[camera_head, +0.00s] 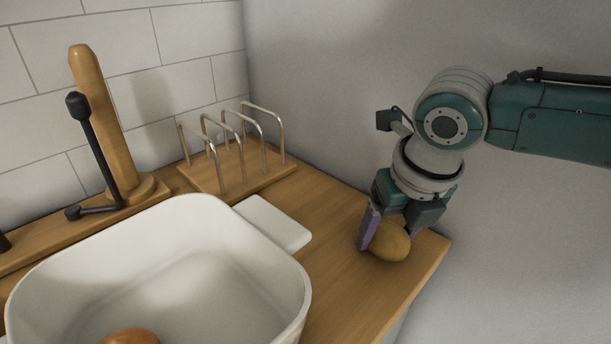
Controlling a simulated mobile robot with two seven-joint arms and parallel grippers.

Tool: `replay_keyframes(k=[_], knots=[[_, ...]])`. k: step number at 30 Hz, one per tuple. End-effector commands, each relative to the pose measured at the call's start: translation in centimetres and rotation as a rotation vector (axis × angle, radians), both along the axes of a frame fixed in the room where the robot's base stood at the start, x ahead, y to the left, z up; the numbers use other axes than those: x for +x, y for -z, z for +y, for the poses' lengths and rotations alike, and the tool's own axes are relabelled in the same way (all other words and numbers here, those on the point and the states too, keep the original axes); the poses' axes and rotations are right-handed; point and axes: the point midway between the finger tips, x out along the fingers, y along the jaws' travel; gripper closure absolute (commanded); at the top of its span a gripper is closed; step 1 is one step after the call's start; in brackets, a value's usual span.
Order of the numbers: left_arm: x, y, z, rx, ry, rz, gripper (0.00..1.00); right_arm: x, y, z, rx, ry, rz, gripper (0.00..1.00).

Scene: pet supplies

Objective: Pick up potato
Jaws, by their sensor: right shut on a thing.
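The potato (391,244) is a tan, rounded lump at the right end of the wooden counter, close to its front right corner. My right gripper (388,238) points down from above and is shut on the potato, with one purple-faced finger on its left side. The other finger is partly hidden behind the potato. I cannot tell whether the potato still touches the counter. My left gripper is not in view.
A large white basin (290,285) with an orange-brown round thing (132,337) inside fills the lower left. A wooden rack with metal loops (237,166) and a wooden holder with a black arm (100,130) stand behind. Walls close the back and right.

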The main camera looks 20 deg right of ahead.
Motion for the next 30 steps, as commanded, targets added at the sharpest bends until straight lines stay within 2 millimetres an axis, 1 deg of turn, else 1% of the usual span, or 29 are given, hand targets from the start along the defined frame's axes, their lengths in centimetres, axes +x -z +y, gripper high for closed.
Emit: replay_keyframes(k=[8,11,14,17,24,27,30], knots=[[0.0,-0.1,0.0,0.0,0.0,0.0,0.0,0.0,-0.2,0.0,0.001,0.0,0.001,0.95],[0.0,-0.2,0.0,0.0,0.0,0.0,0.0,0.0,-0.9,0.0,0.001,0.0,0.0,0.95],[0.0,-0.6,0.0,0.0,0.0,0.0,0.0,0.1,-2.3,0.0,-0.001,0.0,-0.003,0.95],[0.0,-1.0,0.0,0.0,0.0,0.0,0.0,0.2,-4.7,0.0,0.0,-0.002,-0.006,0.95],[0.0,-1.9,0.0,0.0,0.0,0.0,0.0,0.1,-12.3,0.0,0.0,-0.002,-0.008,0.95],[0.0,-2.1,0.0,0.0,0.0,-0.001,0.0,0.1,-15.0,0.0,-0.001,-0.001,-0.007,0.95],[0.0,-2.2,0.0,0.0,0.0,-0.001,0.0,0.1,-17.1,0.0,0.0,0.0,-0.005,0.95]])
